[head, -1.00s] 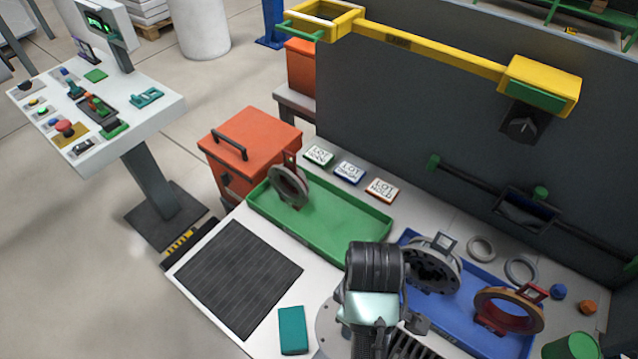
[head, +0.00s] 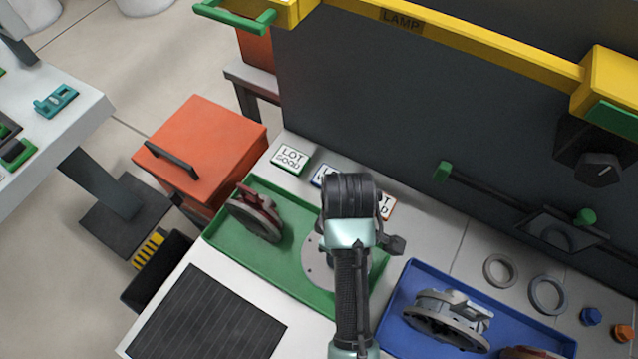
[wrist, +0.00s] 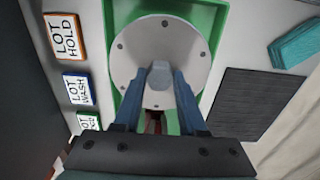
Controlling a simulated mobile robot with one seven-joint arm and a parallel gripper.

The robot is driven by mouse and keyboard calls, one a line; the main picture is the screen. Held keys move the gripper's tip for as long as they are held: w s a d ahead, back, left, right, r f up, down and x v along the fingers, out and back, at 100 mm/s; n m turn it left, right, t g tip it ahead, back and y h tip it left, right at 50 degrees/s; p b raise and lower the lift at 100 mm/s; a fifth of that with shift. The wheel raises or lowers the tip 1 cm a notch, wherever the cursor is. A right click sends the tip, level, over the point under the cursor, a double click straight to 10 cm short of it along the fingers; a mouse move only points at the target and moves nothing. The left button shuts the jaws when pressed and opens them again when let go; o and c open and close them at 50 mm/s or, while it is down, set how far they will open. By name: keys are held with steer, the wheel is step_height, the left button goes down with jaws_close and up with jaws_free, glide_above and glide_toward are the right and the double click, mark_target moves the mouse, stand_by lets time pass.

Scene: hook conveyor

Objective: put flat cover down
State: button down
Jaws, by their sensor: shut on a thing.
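The flat cover (wrist: 128,70) is a round grey disc with small holes around its edge and a raised boss in the middle. My gripper (wrist: 160,78) is shut on that boss, one blue finger on each side. In the head view the cover (head: 318,268) lies over the right part of the green tray (head: 290,296), partly hidden by my arm. I cannot tell whether it touches the tray floor. A dark reddish-grey ring-shaped part (head: 256,212) stands at the tray's left end.
A blue tray (head: 408,283) on the right holds a grey housing (head: 446,318). Two loose rings (head: 548,295) lie behind it. A black ribbed mat (head: 208,322) and a teal block (wrist: 297,42) lie on the bench.

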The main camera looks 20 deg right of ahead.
step_height(320, 180, down, 5)
steer(key=shift+s+f, duration=0.15)
steer(key=shift+f, duration=2.05)
steer(key=shift+f, duration=0.15)
steer(key=shift+c, duration=2.3)
jaws_free()
